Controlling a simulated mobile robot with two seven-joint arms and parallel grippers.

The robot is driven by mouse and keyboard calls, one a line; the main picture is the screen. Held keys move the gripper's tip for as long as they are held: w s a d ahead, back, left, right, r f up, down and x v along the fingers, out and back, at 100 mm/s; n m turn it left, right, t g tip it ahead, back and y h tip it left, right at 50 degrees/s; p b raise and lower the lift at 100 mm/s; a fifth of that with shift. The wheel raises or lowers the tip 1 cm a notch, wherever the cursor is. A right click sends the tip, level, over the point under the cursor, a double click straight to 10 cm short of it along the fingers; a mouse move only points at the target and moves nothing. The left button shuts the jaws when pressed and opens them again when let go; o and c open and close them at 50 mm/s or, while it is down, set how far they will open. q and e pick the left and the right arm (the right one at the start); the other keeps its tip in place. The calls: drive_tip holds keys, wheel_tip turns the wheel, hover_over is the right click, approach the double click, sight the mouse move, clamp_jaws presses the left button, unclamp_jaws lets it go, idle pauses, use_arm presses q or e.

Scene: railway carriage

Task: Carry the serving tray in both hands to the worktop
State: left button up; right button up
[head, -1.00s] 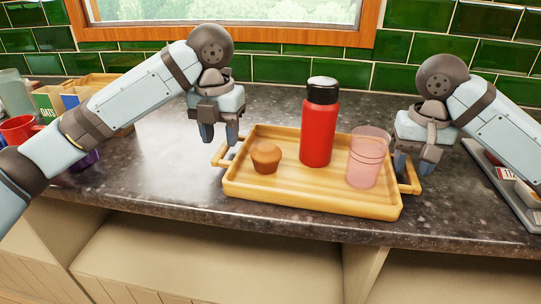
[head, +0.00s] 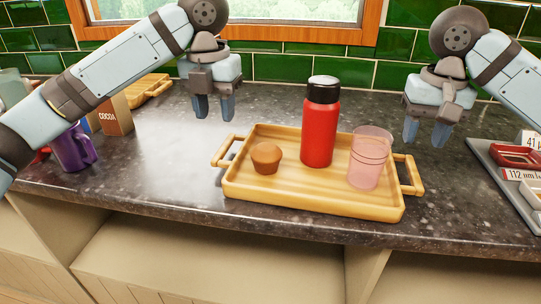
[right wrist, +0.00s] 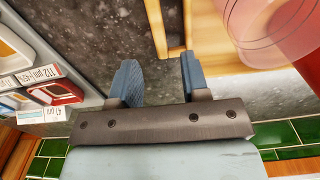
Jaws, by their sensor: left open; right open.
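The wooden serving tray (head: 310,202) rests flat on the dark speckled worktop (head: 150,185). On it stand a brown muffin (head: 266,158), a red flask (head: 319,128) with a black and white top, and a pink clear cup (head: 369,160). My left gripper (head: 214,108) is open and empty, above and behind the tray's left handle (head: 222,151). My right gripper (head: 426,133) is open and empty, above and behind the right handle (head: 412,176). In the right wrist view, the open fingers (right wrist: 160,82) are apart from the tray's handle (right wrist: 176,52), with nothing between them.
A purple mug (head: 74,148), a cocoa box (head: 115,115) and a wooden board (head: 150,88) stand at the left. A grey rack with labelled packs (head: 500,180) lies at the right. A green tiled wall (head: 280,68) closes the back.

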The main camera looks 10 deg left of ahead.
drive_tip(key=shift+s+d+r, duration=0.1)
drive_tip(key=shift+r, duration=0.4)
use_arm(q)
drive_tip(key=shift+w+f, duration=0.1)
use_arm(e)
drive_tip(key=shift+r, duration=0.3)
use_arm(q)
drive_tip(key=shift+d, duration=0.1)
use_arm(e)
drive_tip(key=shift+r, duration=0.15)
